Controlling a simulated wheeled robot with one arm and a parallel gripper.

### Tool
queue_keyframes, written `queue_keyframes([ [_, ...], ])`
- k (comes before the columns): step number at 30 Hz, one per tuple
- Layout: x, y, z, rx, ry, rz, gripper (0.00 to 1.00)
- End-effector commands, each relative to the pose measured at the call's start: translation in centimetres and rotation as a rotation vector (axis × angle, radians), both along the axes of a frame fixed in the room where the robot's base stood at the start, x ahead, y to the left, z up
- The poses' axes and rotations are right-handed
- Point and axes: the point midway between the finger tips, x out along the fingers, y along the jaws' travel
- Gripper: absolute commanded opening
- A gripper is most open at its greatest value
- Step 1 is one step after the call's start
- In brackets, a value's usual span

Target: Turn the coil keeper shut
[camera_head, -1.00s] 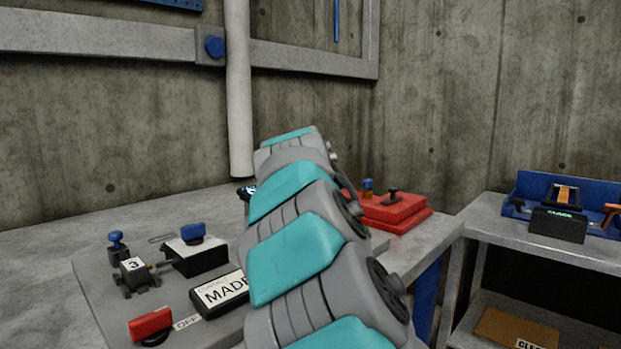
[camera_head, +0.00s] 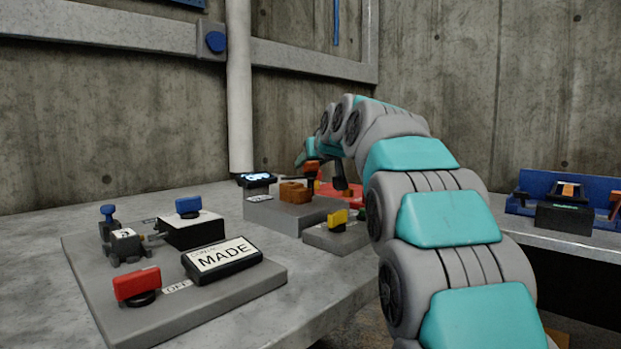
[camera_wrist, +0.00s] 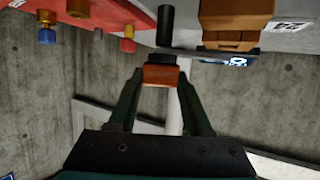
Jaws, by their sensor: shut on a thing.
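My gripper (camera_wrist: 161,82) is shut on a small orange-brown handle (camera_wrist: 160,76), with a finger on each side of it. A dark piece shows just beyond the handle. This handle looks like the coil keeper's, but I cannot tell its turn angle. In the head view the orange handle (camera_head: 311,168) is above and behind the brown coil block (camera_head: 295,192), which sits on a grey stand (camera_head: 285,213). My arm and wrist partly hide this spot. The brown block also shows at the top of the wrist view (camera_wrist: 236,22).
A small lit display (camera_head: 257,180) is left of the coil block. A yellow knob (camera_head: 338,216) is in front, and a red base (camera_head: 350,193) is behind. A grey panel (camera_head: 235,297) holds a red switch, a blue knob and a MADE sign. A white pipe (camera_head: 239,100) stands behind.

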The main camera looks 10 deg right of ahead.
Motion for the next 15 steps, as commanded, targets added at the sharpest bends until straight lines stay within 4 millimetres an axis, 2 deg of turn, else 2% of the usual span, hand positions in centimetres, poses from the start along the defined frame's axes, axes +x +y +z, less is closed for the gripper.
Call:
queue_keyframes([
  [2, 0.16, 0.02, -0.45, 0.005, -0.003, 0.06, 0.0],
  [15, 0.13, -0.11, 0.21, 0.001, -0.002, 0.347, 0.0],
])
